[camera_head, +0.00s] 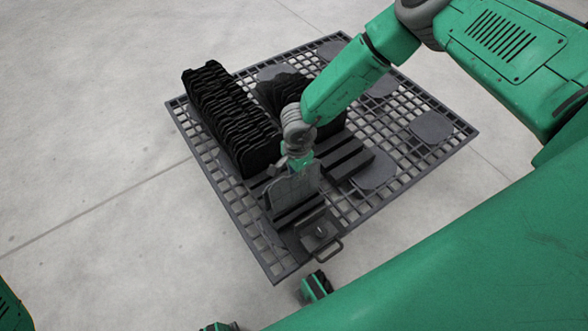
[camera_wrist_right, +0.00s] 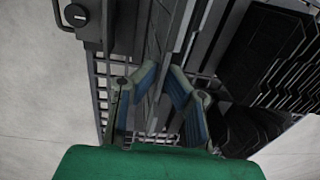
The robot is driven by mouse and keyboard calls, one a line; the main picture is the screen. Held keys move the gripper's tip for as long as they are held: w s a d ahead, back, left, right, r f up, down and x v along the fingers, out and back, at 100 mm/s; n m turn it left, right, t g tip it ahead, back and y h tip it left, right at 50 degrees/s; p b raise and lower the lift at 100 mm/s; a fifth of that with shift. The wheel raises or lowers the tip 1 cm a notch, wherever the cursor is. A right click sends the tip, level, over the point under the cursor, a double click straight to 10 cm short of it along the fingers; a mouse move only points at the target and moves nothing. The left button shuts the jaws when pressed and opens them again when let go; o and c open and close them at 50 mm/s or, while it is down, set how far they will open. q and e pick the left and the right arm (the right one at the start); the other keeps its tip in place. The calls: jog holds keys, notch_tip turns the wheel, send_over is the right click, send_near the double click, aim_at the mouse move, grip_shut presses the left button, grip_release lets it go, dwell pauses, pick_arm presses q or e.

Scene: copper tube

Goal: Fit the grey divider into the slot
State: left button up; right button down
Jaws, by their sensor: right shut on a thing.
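The grey divider (camera_head: 292,191) is a flat plate with rounded upper corners, standing nearly upright over the dark slotted bars (camera_head: 352,163). My right gripper (camera_head: 298,161) is shut on its upper edge. In the right wrist view the divider is a thin plate (camera_wrist_right: 161,62) between the two blue-padded fingers (camera_wrist_right: 163,80). The divider's lower edge is close to the bars near the front; I cannot tell whether it is inside a slot.
A long row of black plates (camera_head: 232,120) stands left of my right arm, with a second black stack (camera_head: 283,92) behind it. The grid platform (camera_head: 238,212) carries round grey discs (camera_head: 430,126). A small block with a handle (camera_head: 319,232) sits at the front corner.

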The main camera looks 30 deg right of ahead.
aim_at(297, 193)
jog(key=shift+s+d+f+t+b, duration=0.1)
jog(key=shift+s+f+t+b, duration=0.15)
jog(key=shift+f, duration=0.7)
jog(key=shift+s+f+t+b, duration=0.1)
jog(key=shift+s+f+t, duration=0.2)
jog(key=shift+f, duration=0.65)
jog(key=shift+s, duration=0.1)
jog(key=shift+g, duration=0.25)
jog(key=shift+f+b, duration=1.65)
jog(key=shift+f, duration=0.4)
jog(key=c, duration=1.6)
grip_release()
jog(key=r, duration=0.8)
jog(key=s+r, duration=0.1)
jog(key=r, duration=0.2)
jog(key=shift+s+d+r, duration=0.1)
jog(key=shift+r, duration=0.3)
